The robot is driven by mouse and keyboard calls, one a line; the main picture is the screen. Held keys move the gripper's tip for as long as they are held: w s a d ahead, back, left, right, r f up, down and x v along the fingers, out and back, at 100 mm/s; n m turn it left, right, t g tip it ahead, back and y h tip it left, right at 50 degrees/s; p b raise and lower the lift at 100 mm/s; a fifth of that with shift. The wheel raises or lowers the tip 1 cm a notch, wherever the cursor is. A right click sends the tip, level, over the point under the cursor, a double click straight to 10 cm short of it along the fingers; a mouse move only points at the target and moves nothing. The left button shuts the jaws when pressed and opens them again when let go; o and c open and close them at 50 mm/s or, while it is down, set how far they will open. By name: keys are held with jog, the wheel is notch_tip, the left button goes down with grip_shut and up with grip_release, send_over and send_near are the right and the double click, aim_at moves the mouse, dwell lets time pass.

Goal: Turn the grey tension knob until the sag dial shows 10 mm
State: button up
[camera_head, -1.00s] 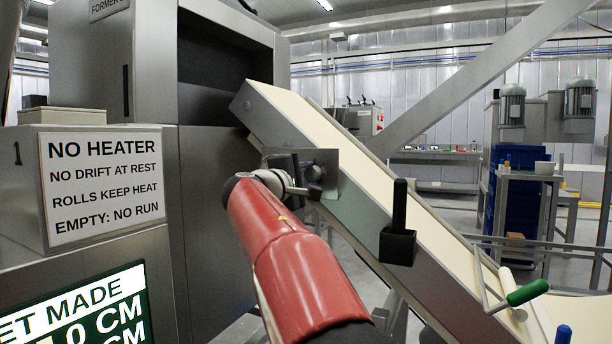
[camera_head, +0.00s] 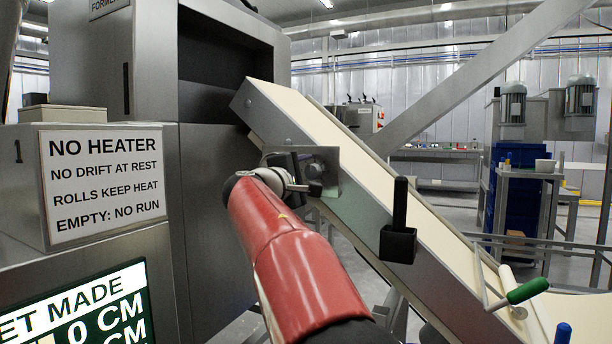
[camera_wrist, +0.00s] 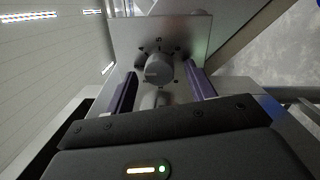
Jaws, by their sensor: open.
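The grey knob (camera_wrist: 158,68) sits on a metal plate (camera_wrist: 188,28) with dark marks around the knob; a "5" is legible above it. My gripper (camera_wrist: 161,73) is open, with one purple finger to the left of the knob and one to the right. Gaps show on both sides, and I cannot tell how deep the fingers reach. In the head view my gripper (camera_head: 297,172) is at the plate (camera_head: 326,160) on the side of the sloping conveyor, and it partly hides the knob. I cannot make out the sag dial or its reading.
The pale conveyor belt (camera_head: 340,145) slopes down to the right. A black handle on a block (camera_head: 398,240) stands right of my gripper. A grey cabinet carries a sign (camera_head: 105,185) at left, above a partly visible screen (camera_head: 85,310). A green-handled roller (camera_head: 525,291) is lower right.

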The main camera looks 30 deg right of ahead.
jog(key=b+v, duration=0.1)
jog(key=v, duration=0.6)
jog(key=shift+s+a+b, duration=0.25)
jog(key=shift+a+b, duration=0.1)
jog(key=shift+f, duration=0.1)
jog(key=s+f+m+g+y+p, duration=0.1)
jog(key=s+f+m+g+y, duration=0.45)
jog(key=s+f, duration=1)
jog(key=s+a+f+m+y, duration=0.2)
jog(key=s+a+f+y, duration=0.3)
jog(key=s+f, duration=0.2)
jog(key=s+a+f+m+y, duration=0.1)
jog(key=s+a+f+y, duration=0.4)
jog(key=s+f, duration=0.3)
notch_tip(320, 180, down, 5)
jog(key=shift+s+a+r+m+t+p, duration=0.25)
jog(key=shift+a+m+t+p, duration=0.1)
jog(key=shift+a+p, duration=0.15)
